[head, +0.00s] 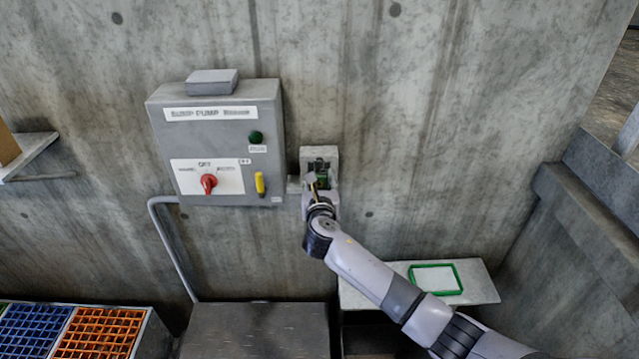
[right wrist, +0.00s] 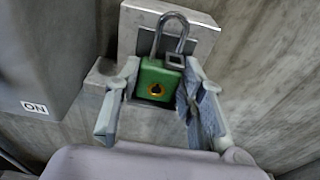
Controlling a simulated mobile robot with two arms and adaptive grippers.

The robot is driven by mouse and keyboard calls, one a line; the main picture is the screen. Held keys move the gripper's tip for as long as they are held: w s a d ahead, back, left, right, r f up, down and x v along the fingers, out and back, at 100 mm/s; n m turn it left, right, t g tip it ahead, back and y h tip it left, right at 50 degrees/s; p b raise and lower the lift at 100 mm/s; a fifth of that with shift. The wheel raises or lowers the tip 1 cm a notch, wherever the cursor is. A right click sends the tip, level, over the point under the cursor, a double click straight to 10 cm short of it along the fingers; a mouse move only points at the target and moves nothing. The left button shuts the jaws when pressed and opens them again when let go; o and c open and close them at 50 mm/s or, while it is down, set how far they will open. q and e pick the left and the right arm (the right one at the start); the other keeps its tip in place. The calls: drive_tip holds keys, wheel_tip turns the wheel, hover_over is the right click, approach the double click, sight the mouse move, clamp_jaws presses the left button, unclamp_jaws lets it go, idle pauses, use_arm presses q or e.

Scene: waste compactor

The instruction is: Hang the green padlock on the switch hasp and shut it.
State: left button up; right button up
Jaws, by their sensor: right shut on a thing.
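The green padlock (right wrist: 160,82) is between the fingers of my right gripper (right wrist: 160,100) in the right wrist view, its body upright and its steel shackle arching above. The right gripper (head: 316,184) is shut on it at the small grey wall-mounted switch unit (head: 333,154). In the right wrist view, the padlock is in front of that unit's grey plate (right wrist: 207,32). A small grey square part sits at the shackle's right leg. I cannot tell whether the shackle passes through the hasp or is closed. In the head view, my gripper covers most of the padlock. The left gripper is not in view.
A grey control box (head: 230,140) with a red knob (head: 208,182) and yellow handle (head: 260,183) is close left of the unit. A shelf (head: 475,278) with a green-framed card (head: 435,279) is below right. Blue and orange crates (head: 95,335) stand lower left.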

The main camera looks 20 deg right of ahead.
drive_tip(key=shift+f, duration=0.2)
idle(0.5)
drive_tip(key=o, duration=1.1)
drive_tip(key=shift+c, duration=0.5)
drive_tip(key=shift+p+v, duration=1.1)
drive_tip(key=shift+v, duration=0.05)
drive_tip(key=v, duration=0.4)
drive_tip(key=shift+s+a, duration=0.1)
drive_tip(key=shift+s, duration=0.3)
